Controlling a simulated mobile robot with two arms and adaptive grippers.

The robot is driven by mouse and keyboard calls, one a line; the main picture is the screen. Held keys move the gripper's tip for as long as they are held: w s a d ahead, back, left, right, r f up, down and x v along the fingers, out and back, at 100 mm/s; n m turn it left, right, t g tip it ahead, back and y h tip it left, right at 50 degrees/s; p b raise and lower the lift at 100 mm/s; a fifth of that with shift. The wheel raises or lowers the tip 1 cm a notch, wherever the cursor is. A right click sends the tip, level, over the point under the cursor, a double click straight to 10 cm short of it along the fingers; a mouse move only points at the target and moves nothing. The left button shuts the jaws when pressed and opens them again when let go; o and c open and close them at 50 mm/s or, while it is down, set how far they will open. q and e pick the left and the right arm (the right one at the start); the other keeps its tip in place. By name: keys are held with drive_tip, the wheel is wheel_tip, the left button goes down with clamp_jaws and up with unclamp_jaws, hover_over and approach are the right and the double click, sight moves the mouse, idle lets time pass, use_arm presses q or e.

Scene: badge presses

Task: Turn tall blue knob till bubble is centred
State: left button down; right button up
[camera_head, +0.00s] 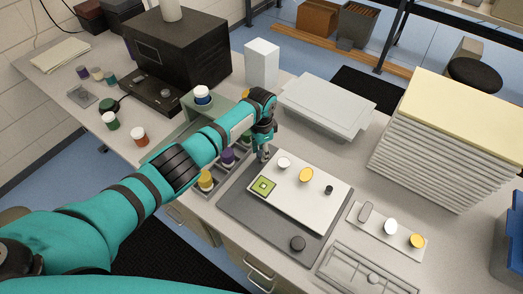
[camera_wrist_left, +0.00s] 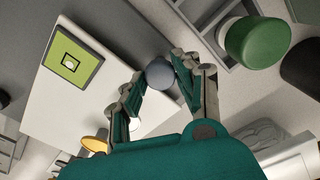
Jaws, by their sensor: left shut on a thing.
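A white plate (camera_head: 322,202) lies on a dark grey base (camera_head: 236,203). A square yellow-green level (camera_head: 263,186) sits at the plate's left corner; it also shows in the left wrist view (camera_wrist_left: 88,72). A pale spot shows near the middle of its dark inner mark, too small to tell if exactly centred. My left gripper (camera_head: 264,155) reaches down at the plate's far left corner. In the left wrist view its fingers (camera_wrist_left: 160,88) are shut around a round blue-grey knob (camera_wrist_left: 160,73), which the gripper hides in the head view. My right gripper is not in view.
White (camera_head: 284,162), yellow (camera_head: 306,174) and dark (camera_head: 329,189) knobs stand on the plate, and a dark grey knob (camera_head: 297,243) on the base. A rack of coloured jars (camera_head: 206,180) stands left, near my left arm. A grey lidded box (camera_head: 328,103) lies behind.

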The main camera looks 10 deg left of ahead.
use_arm(q)
drive_tip(key=c, duration=0.9)
unclamp_jaws()
drive_tip(key=shift+c, duration=0.2)
wheel_tip(320, 180, up, 12)
